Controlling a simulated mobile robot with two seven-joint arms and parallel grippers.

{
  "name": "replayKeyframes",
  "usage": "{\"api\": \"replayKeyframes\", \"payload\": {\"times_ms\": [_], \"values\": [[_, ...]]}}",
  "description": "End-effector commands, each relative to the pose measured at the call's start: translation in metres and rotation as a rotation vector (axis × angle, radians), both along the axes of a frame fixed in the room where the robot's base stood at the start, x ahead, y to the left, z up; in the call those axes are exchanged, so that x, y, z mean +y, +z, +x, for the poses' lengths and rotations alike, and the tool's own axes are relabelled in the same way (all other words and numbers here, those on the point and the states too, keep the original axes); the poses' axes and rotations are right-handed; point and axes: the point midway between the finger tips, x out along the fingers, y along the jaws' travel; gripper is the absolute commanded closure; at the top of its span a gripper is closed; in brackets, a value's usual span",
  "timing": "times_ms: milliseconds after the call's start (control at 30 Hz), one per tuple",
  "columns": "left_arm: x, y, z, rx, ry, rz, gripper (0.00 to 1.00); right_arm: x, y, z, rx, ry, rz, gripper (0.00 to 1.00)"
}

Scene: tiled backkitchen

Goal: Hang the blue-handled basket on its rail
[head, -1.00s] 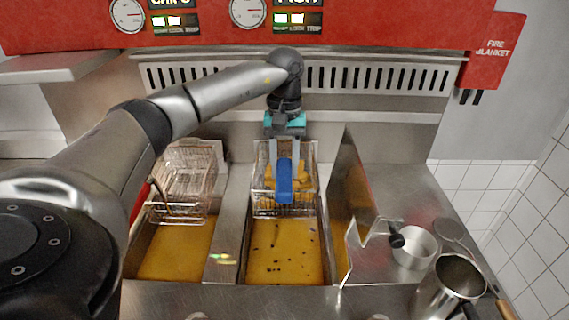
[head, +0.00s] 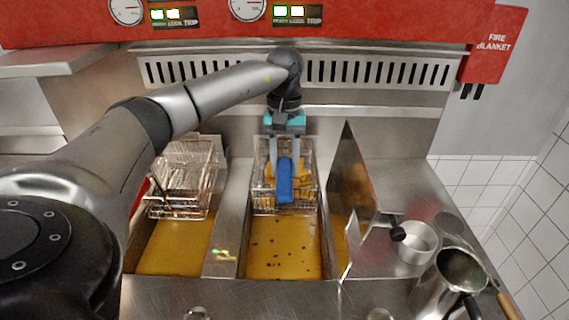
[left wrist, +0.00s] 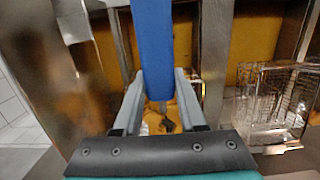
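The blue-handled basket (head: 257,205) is a wire basket holding golden-orange food pieces. It is over the rear part of the middle oil vat (head: 283,262); its clearance above the oil is hard to judge. Its blue handle (head: 285,182) points toward me. My left gripper (head: 286,158) comes down from above with its fingers on both sides of the handle. In the left wrist view, the blue handle (left wrist: 153,45) passes between the fingers (left wrist: 161,88). The steel back wall with a ledge (head: 345,113) is behind the basket; I cannot tell whether they touch. My right gripper is not in view.
A second wire basket (head: 187,178) stands at the left vat (head: 175,248). An upright steel panel (head: 352,185) rises close to the right of the held basket.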

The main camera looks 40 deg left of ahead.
Motion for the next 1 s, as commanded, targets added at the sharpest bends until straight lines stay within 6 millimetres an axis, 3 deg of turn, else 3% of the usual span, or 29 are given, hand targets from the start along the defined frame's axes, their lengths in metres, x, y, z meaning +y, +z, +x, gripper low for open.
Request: {"api": "replayKeyframes", "payload": {"times_ms": [33, 300, 633, 767, 1000], "values": [[-0.001, 0.0, 0.0, 0.002, -0.001, -0.002, 0.55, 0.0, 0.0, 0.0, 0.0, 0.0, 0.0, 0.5], [0.0, -0.001, -0.001, 0.004, -0.001, -0.002, 0.25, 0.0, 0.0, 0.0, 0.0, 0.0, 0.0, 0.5], [0.0, 0.003, -0.001, 0.006, -0.001, -0.002, 0.25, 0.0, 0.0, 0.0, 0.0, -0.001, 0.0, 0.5], [0.001, 0.02, 0.002, 0.001, -0.001, -0.002, 0.25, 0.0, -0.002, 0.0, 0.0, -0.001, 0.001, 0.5], [0.004, 0.075, 0.007, -0.002, -0.001, -0.002, 0.25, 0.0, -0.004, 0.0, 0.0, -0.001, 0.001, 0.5]]}}
